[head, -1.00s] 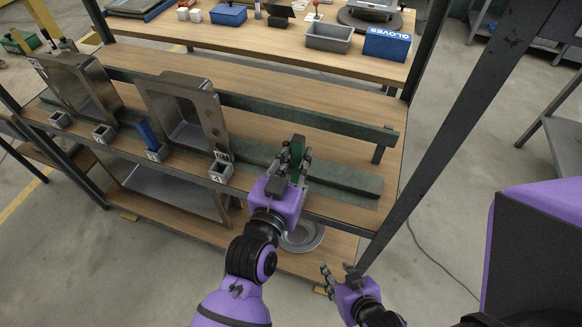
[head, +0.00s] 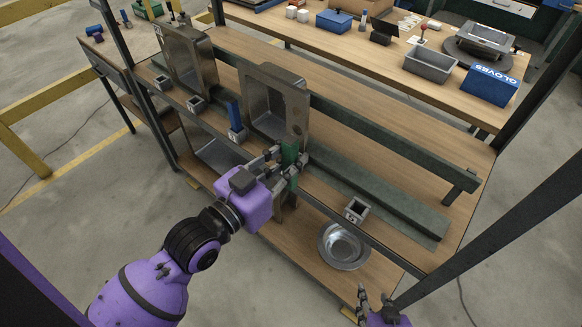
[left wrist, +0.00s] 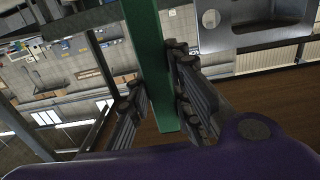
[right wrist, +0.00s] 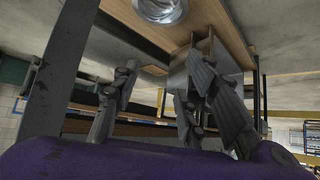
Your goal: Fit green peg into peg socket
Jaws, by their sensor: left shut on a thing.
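The green peg (head: 290,153) is held by my left gripper (head: 280,163), whose fingers are closed on its sides. In the left wrist view the long green peg (left wrist: 148,60) runs between the fingers. In the head view the peg is in front of the right steel basin's near corner; whether it touches a socket is hidden by the gripper. An empty square socket (head: 355,209) sits on the shelf's front edge, right of the peg. My right gripper (head: 376,300) is low at the bottom edge, away from the rack; the right wrist view shows its fingers (right wrist: 158,90) apart and empty.
A blue peg (head: 235,116) stands in a socket left of my left gripper. Steel basins (head: 278,102) stand behind. A metal bowl (head: 343,246) lies on the lower shelf. Dark rack posts flank the shelf.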

